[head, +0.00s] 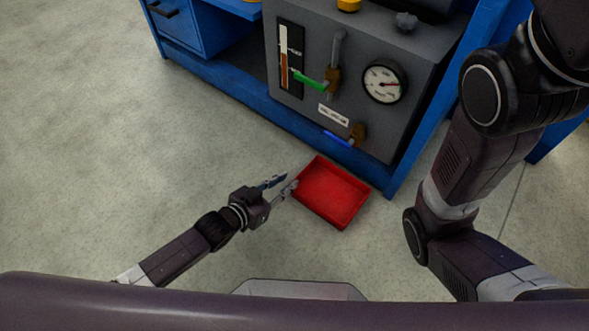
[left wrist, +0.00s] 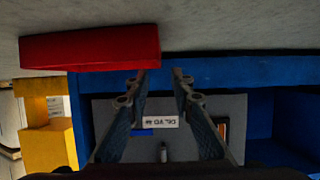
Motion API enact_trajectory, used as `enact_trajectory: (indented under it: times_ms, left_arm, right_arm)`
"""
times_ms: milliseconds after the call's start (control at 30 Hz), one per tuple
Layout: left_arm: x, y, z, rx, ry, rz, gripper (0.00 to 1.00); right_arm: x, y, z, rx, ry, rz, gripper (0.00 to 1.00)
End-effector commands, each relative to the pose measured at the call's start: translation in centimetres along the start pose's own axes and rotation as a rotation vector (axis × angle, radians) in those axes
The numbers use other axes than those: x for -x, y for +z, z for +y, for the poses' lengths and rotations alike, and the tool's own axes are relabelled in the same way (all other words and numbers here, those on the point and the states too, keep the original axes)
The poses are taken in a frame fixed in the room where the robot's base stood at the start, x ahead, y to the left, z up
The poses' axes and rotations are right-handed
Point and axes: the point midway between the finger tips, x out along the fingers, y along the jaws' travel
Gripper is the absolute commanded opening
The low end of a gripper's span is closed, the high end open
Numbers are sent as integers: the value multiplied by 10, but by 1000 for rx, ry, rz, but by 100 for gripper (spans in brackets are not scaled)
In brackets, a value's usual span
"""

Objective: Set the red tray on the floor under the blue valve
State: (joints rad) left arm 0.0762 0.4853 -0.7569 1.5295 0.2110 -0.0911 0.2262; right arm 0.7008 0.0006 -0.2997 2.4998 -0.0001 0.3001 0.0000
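The red tray (head: 331,194) lies flat and empty on the floor, in front of the cabinet's blue base and below the blue valve (head: 337,139). In the left wrist view, which is upside down, the tray (left wrist: 90,48) is at the upper left and the blue valve handle (left wrist: 142,132) shows between my fingers, farther off. My left gripper (head: 283,181) is just left of the tray with its fingers apart. In the left wrist view the open fingers (left wrist: 160,82) hold nothing and the tray is off to one side. My right gripper is out of view.
The grey panel (head: 310,112) carries a green-handled valve (head: 310,81), a gauge (head: 384,84) and a label (head: 333,115). The blue frame (head: 392,182) stands close behind the tray. The floor (head: 130,150) at left is clear. A yellow object (left wrist: 50,145) shows in the left wrist view.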

Motion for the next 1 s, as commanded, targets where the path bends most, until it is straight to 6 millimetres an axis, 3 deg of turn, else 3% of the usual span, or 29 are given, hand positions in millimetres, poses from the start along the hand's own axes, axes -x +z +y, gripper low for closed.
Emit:
enact_trajectory:
  times_ms: [33,233,567,667,767,867,1000]
  left_arm:
    - [10,-4,0,0,0,-1,22]
    - [27,-1,0,0,1,0,22]
    - [30,-1,0,-1,0,3,22]
    - [26,-18,0,-6,1,34,22]
    - [18,-70,1,-24,4,130,22]
    - [15,-158,4,-55,7,294,22]
    - [38,-301,12,-118,4,570,22]
  right_arm:
    - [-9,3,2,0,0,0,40]
    - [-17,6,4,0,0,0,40]
    - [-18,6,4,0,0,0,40]
    - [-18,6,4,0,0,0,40]
    - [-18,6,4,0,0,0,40]
    - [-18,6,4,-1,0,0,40]
    - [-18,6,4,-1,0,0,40]
